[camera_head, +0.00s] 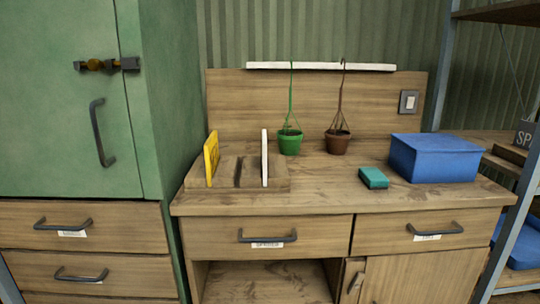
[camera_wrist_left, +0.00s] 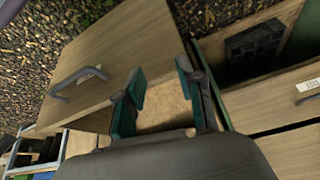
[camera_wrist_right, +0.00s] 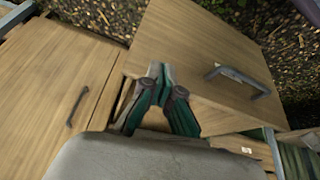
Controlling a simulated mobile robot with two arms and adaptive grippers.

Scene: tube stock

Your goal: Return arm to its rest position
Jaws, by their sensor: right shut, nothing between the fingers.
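My left gripper (camera_wrist_left: 163,82) shows in the left wrist view with its two green-padded fingers apart, nothing seen between them. It points at wooden cabinet fronts, with a drawer front and dark handle (camera_wrist_left: 75,82) to its left. My right gripper (camera_wrist_right: 159,74) shows in the right wrist view with its fingertips together and nothing held. A wooden panel with a dark handle (camera_wrist_right: 236,80) lies to the right of it in the picture. Neither gripper nor arm shows in the head view.
A green cabinet (camera_head: 60,150) stands left. An open drawer with a dark object (camera_wrist_left: 254,40) shows in the left wrist view.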

